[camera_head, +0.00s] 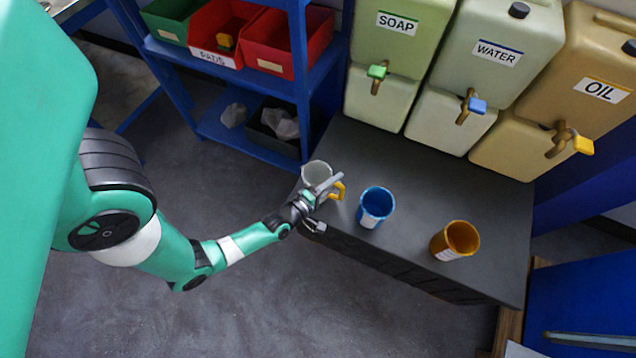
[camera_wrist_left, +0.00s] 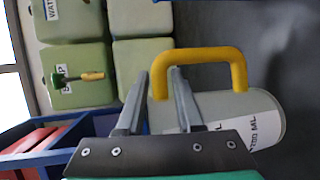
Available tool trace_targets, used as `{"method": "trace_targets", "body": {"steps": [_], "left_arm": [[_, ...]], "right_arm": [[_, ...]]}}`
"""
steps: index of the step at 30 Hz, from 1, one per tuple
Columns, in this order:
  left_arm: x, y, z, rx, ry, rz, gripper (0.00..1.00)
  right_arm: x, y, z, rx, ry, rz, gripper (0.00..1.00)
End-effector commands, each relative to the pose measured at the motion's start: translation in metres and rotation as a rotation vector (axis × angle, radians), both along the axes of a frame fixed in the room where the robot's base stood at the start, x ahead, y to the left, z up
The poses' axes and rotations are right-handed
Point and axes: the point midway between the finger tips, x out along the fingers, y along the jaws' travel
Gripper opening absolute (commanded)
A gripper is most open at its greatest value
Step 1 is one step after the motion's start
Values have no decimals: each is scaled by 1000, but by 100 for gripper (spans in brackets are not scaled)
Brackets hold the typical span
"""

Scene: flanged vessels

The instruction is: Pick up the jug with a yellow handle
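The jug with a yellow handle (camera_head: 316,172) is a pale grey-white vessel at the left end of the dark bench. Its yellow handle (camera_head: 339,191) faces right in the head view. In the left wrist view the jug (camera_wrist_left: 225,112) lies sideways, with a white label marked ML, and its handle (camera_wrist_left: 205,54) is close to the fingers. My left gripper (camera_wrist_left: 160,78) is open, its fingers on either side of one leg of the handle, one finger at the handle's opening. Contact cannot be told. My right gripper is not in view.
A blue cup (camera_head: 376,205) and an orange cup (camera_head: 455,240) stand on the bench (camera_head: 420,190) to the right. Behind are the soap (camera_head: 397,45), water (camera_head: 495,60) and oil (camera_head: 585,85) containers with taps. A blue shelf (camera_head: 290,88) with bins stands at the back left.

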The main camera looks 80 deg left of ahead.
Motion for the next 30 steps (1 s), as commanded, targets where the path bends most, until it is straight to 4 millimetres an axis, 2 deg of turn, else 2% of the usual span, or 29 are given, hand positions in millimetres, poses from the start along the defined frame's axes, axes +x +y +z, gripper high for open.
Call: {"method": "trace_targets", "body": {"steps": [1,5,6,30], "left_arm": [[0,0,0,0,0,0,25],[0,0,0,-1,1,0,1],[0,0,0,-1,1,0,0],[0,0,-1,-1,0,0,0]], "right_arm": [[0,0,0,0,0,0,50],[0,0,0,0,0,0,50],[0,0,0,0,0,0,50],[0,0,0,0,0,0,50]]}}
